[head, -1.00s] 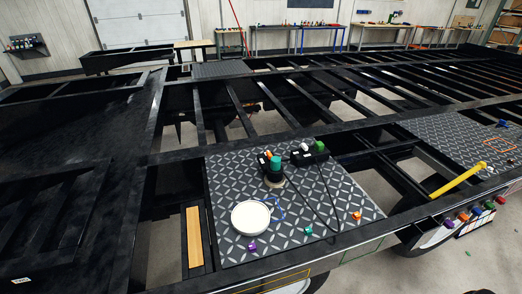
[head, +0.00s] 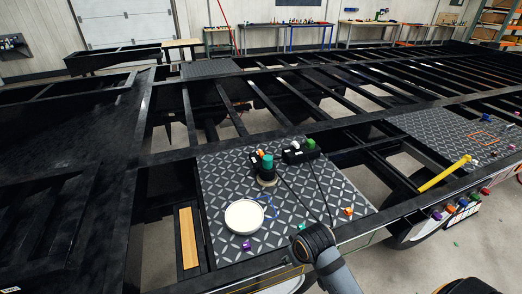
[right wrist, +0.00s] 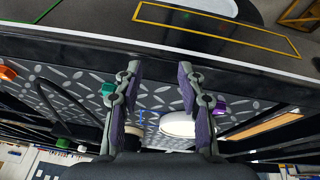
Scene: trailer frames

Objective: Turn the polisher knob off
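The polisher (head: 267,176) stands on the patterned metal plate (head: 215,185) in the head view. It has a black body, a teal-green top and a pale pad underneath. A small orange part (head: 260,153) shows beside its top; I cannot tell whether this is the knob or how it is set. My right arm reaches in from the bottom, in front of the plate and apart from the polisher. Its fingers are hidden in the head view. In the right wrist view, my right gripper (right wrist: 160,75) is open and empty. My left gripper is out of view.
A white round pad (head: 244,216) lies left in front of the polisher. A black power box (head: 299,153) with cables sits behind it. Small purple (head: 246,245) and orange (head: 348,211) pieces lie near the plate's front. Dark frame beams and gaps surround the plate.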

